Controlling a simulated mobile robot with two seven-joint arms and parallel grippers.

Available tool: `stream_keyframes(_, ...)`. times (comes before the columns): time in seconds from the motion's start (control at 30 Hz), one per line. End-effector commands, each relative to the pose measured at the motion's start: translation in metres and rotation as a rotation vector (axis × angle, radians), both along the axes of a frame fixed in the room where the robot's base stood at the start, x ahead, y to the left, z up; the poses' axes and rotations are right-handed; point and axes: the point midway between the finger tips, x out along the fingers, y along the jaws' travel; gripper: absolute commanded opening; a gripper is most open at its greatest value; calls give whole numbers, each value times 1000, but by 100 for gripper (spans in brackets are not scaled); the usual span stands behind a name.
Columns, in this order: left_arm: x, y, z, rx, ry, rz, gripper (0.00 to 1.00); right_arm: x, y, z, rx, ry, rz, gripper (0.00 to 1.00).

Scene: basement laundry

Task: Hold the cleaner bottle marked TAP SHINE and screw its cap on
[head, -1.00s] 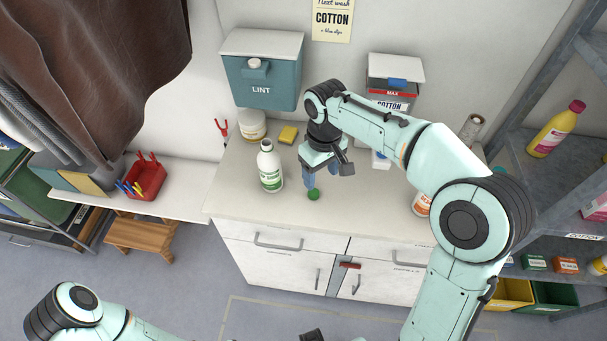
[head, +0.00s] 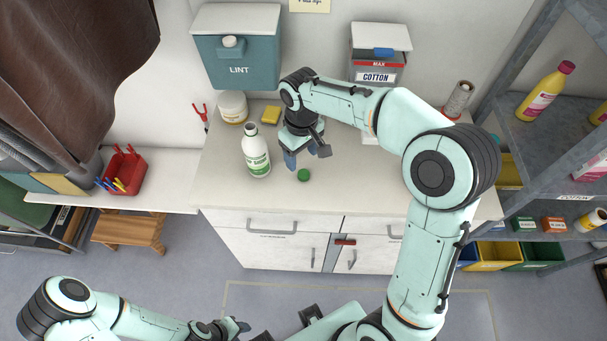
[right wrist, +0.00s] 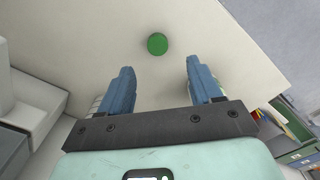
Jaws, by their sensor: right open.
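A white bottle with a green label (head: 257,153) stands upright on the counter; its lettering is too small to read. Its narrow white neck shows no cap. A round green cap (head: 303,175) lies on the counter to the right of the bottle, and it also shows in the right wrist view (right wrist: 157,44).
A white tub (head: 232,107) and a yellow sponge (head: 271,115) stand behind the bottle. The counter front (head: 240,195) is clear. A metal shelf rack (head: 520,130) stands at the right.

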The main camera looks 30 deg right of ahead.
Motion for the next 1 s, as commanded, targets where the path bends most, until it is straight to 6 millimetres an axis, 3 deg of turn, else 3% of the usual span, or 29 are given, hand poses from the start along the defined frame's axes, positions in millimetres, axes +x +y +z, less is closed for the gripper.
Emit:
stream_keyframes(0.03,-1,0,-2,0,2,-1,43,-1,0,-10,-1,4,0,64)
stream_keyframes(0.2,-2,0,-4,0,2,0,43,0,0,-24,0,0,0,64)
stream_keyframes(0.57,-2,0,-3,0,2,0,43,0,0,-27,0,0,0,64)
stream_keyframes(0.83,-3,0,-5,0,3,0,43,-3,-4,-65,0,3,0,64)
stream_keyframes(1.0,-4,0,-6,0,4,0,43,-3,-4,-77,0,0,-1,64)
